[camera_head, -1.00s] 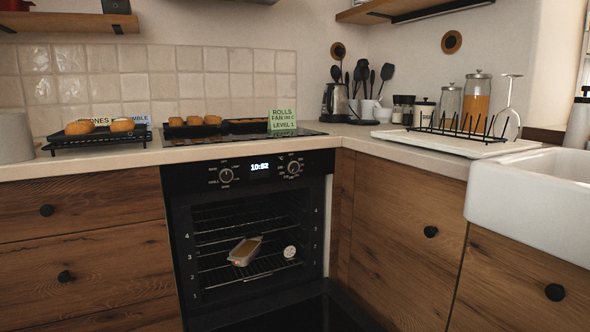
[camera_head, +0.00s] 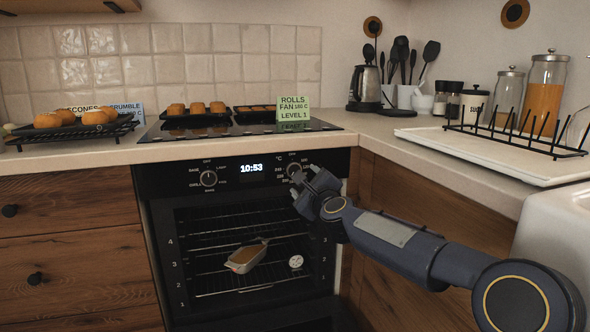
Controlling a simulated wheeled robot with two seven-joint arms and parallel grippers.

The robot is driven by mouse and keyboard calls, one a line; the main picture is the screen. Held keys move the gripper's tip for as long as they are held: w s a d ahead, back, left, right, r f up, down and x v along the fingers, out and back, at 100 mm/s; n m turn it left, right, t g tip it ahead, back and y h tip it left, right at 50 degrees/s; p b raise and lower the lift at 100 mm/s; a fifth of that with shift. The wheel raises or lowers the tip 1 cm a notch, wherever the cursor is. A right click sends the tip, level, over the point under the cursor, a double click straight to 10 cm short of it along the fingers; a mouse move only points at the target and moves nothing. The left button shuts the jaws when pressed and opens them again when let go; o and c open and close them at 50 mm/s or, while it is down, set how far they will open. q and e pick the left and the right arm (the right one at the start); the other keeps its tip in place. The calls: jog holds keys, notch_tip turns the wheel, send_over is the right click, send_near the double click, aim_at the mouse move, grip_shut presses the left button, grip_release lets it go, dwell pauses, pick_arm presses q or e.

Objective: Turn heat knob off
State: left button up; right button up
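The heat knob (camera_head: 293,169) is the right-hand round knob on the black oven panel, by the "°C" mark and a ring of numbers. My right gripper (camera_head: 299,184) is right at this knob, reaching in from the lower right, and covers part of the dial. I cannot tell whether its fingers touch the knob or how far apart they are. The other knob (camera_head: 208,178), with function words around it, is left of the lit clock (camera_head: 251,168), which reads 10:53. My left gripper is not in view.
A drying rack (camera_head: 515,135) is at the right.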

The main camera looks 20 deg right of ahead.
aim_at(295, 171)
jog(key=w+p, duration=0.1)
jog(key=w, duration=0.2)
jog(key=w+p, duration=0.2)
jog(key=w, duration=0.1)
jog(key=shift+a+r+p, duration=0.15)
jog(key=shift+r+p, duration=0.05)
jog(key=shift+p, duration=0.1)
jog(key=shift+w+f, duration=0.15)
jog(key=shift+w, duration=0.55)
jog(key=c, duration=1)
